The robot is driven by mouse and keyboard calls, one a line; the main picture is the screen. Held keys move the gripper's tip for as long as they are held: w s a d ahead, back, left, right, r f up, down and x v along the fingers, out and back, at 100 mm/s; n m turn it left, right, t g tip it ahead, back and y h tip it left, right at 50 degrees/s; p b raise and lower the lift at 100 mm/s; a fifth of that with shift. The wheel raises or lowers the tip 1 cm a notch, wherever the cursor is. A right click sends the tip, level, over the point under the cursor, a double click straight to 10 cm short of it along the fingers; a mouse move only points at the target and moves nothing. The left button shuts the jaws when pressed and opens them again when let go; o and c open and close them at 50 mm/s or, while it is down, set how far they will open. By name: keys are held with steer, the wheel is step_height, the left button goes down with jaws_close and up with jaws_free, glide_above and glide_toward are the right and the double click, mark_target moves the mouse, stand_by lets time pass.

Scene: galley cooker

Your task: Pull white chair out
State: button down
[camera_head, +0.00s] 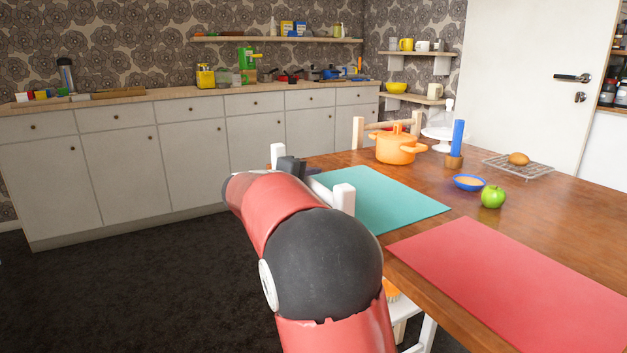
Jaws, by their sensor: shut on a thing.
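The white chair (344,198) stands at the left edge of the wooden table. My gripper (291,166) is a dark shape at the chair's back, between the two posts. It is shut on the chair's back; its fingertips are mostly hidden.
The table (470,190) holds a teal mat (385,205), a red mat (510,285), an orange pot (396,147) and a green apple (492,196). Dark carpet (140,285) is clear at left, before grey cabinets (115,165).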

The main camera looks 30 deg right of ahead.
steer(key=a, duration=2.4)
steer(key=shift+s+a, duration=0.35)
steer(key=shift+s, duration=0.1)
steer(key=shift+f, duration=0.1)
steer(key=c, duration=1.2)
jaws_free()
steer(key=v, duration=0.7)
steer(key=shift+a, duration=0.35)
steer(key=shift+s, duration=0.15)
